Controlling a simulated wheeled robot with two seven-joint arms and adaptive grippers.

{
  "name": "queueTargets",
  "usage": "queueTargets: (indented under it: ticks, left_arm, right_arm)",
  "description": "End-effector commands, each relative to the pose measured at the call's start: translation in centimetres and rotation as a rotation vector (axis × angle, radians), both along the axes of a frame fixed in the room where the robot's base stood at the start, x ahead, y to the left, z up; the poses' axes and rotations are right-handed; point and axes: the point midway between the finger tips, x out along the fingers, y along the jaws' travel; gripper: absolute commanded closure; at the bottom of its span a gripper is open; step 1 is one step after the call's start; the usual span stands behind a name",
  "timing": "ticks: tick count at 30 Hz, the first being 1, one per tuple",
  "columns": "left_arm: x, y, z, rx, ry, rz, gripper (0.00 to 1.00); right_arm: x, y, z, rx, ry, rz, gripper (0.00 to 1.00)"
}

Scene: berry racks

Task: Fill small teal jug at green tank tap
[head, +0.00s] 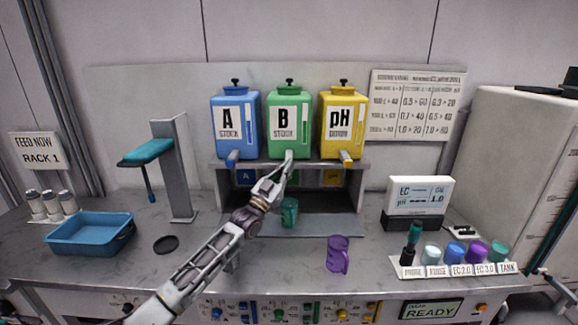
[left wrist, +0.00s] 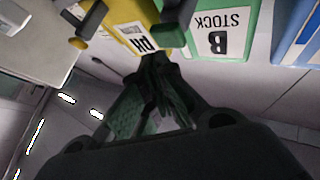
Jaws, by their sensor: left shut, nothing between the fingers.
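The green tank (head: 289,146), marked B, stands between two others on a raised shelf. Its tap (head: 289,156) points forward at its base. The small teal jug (head: 290,207) stands upright in the bay below this tap, partly beside my forearm; its contents cannot be made out. My left gripper (head: 286,169) is shut and empty, with its fingertips at or just below the green tap; I cannot tell whether they touch. In the left wrist view, the dark fingers (left wrist: 157,67) are close together near the upside-down green tank (left wrist: 228,62). The right gripper is not in view.
The blue tank A (head: 236,148) and yellow pH tank (head: 342,113) flank the green one. A purple jug (head: 337,256) stands on the front counter. A blue tray (head: 90,240) and black disc (head: 166,244) are left. A labelled cup rack (head: 455,269) is right.

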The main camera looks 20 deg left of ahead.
Motion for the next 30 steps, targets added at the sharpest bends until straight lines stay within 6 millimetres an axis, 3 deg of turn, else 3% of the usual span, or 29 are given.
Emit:
queueTargets:
  ticks: [8,30]
  left_arm:
    - [-1.0,-0.4,0.1,-0.001,0.001,-0.002,1.0]
    - [-4.8,-1.4,0.1,0.0,0.0,0.0,1.0]
  right_arm:
    - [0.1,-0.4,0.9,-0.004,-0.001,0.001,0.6]
    - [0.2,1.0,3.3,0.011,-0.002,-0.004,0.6]
